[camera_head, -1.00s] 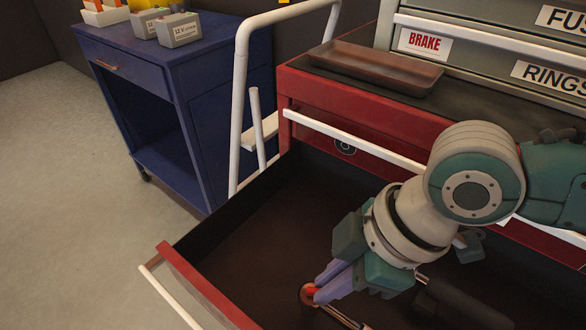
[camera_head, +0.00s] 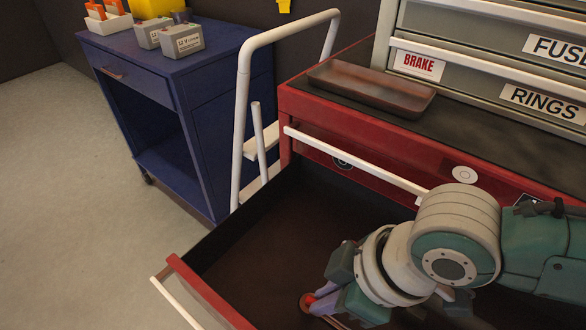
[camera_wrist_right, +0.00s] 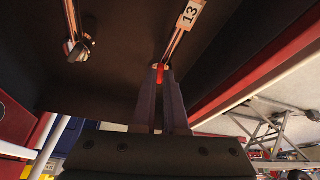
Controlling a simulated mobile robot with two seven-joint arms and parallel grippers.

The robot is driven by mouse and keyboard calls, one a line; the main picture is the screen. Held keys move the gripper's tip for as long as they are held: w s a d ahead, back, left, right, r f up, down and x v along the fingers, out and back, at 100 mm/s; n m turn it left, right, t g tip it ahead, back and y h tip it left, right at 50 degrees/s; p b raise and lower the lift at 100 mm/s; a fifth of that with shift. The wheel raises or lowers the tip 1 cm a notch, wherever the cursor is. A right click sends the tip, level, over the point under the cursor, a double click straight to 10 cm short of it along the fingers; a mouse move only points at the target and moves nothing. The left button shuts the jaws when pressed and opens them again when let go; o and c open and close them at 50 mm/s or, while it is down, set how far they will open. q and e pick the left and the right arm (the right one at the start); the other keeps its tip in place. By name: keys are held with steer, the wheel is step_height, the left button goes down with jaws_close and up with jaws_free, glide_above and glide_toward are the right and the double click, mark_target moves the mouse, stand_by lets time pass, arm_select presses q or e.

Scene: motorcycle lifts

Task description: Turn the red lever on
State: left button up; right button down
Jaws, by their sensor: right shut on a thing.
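A wrench-like tool (camera_wrist_right: 181,32) with a round head and a "13" label lies in the open drawer. A small red lever (camera_wrist_right: 160,75) shows at its head, between my fingertips. In the head view the red part (camera_head: 310,298) shows at the tips of my right gripper (camera_head: 318,300). My right gripper, also in the wrist view (camera_wrist_right: 162,76), is shut on the red lever. The fingers hide much of the lever, so its on or off position cannot be told. The arm covers most of the tool in the head view. My left gripper is not in view.
The red drawer (camera_head: 208,291) is pulled out, its walls around my right gripper. Another tool (camera_wrist_right: 77,46) lies in it. A brown tray (camera_head: 370,88) sits on the red cabinet. A white-railed frame (camera_head: 242,110) and a blue cart (camera_head: 228,120) stand left.

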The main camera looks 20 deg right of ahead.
steer(key=m+p, duration=0.1)
steer(key=m, duration=0.1)
steer(key=p, duration=0.1)
steer(key=shift+s+a+r+m+t+h+p, duration=0.25)
steer(key=shift+s+a+m+t+h+p, duration=0.05)
steer(key=shift+m+h+p, duration=0.1)
steer(key=shift+s+a+m+h+p, duration=0.15)
steer(key=shift+m+h+p, duration=0.25)
steer(key=shift+m, duration=0.5)
steer(key=shift+a+f+m+t+h+p, duration=0.2)
steer(key=shift+m+t+h+p, duration=0.25)
steer(key=shift+m, duration=1.55)
steer(key=shift+h+p, duration=0.25)
steer(key=shift+p, duration=0.05)
steer(key=c, duration=0.9)
jaws_free()
steer(key=shift+c, duration=0.2)
